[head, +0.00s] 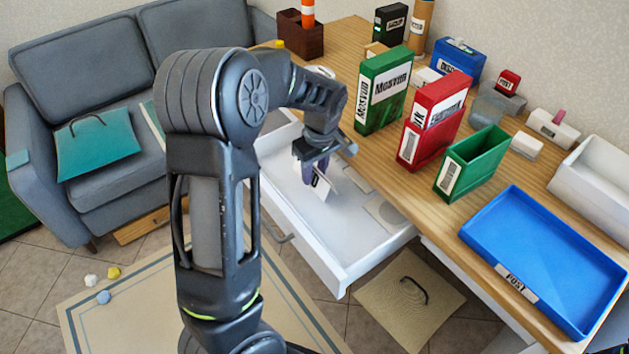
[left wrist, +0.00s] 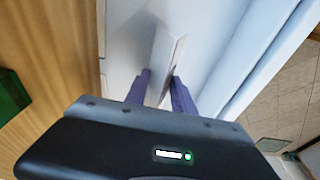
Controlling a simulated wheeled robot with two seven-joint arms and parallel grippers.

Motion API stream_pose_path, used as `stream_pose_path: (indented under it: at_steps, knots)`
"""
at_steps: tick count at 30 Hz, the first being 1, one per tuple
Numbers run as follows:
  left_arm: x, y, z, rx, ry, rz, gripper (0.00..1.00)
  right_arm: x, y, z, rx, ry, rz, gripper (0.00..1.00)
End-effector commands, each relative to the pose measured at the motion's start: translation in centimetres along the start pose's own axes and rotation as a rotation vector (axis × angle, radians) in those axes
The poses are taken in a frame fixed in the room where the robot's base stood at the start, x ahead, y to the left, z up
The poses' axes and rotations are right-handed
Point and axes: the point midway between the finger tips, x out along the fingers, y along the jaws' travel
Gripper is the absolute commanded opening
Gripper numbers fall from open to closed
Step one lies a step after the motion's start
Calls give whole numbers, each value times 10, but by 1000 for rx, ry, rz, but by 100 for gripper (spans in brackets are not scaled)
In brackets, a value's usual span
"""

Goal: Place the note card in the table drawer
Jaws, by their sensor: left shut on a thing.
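The table drawer (head: 345,262) is white and pulled out from under the wooden desk. My left gripper (head: 311,176) is over the open drawer, pointing down, and is shut on the white note card (head: 323,188). The card stands tilted between the fingers; a dark mark shows on it. In the left wrist view the two purple fingers (left wrist: 160,88) are on either side of the card (left wrist: 172,62), seen nearly edge-on, above the white drawer floor. I cannot tell whether the card touches the floor. A flat pale square (head: 387,212) lies in the drawer.
The desk (head: 375,158) holds a green box (head: 383,90), a red box (head: 434,120), an open green holder (head: 471,163) and a blue tray (head: 550,250). A grey sofa (head: 100,75) stands at the left. The drawer's right part is mostly clear.

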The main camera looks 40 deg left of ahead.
Motion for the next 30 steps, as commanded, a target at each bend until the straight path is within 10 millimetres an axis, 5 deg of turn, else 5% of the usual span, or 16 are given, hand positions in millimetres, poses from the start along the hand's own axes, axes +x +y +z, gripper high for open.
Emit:
stream_pose_path:
  at_steps: [10, 17, 18, 25, 30]
  knots:
    - [35, 0, 6, 0, -1, -2, 0, 1, 0, 0, 0, 0, 0, 63]
    - [37, 0, 6, 0, 0, 0, 0, 1, 0, 0, 0, 0, 0, 63]
    - [37, 0, 6, 0, 0, 0, 32, 1, 0, 0, 0, 0, 0, 63]
    - [37, 0, 6, 0, 0, 0, 51, 1, 0, 0, 0, 0, 0, 63]
    - [37, 0, 6, 0, 0, 0, 53, 1, 0, 0, 0, 0, 0, 63]
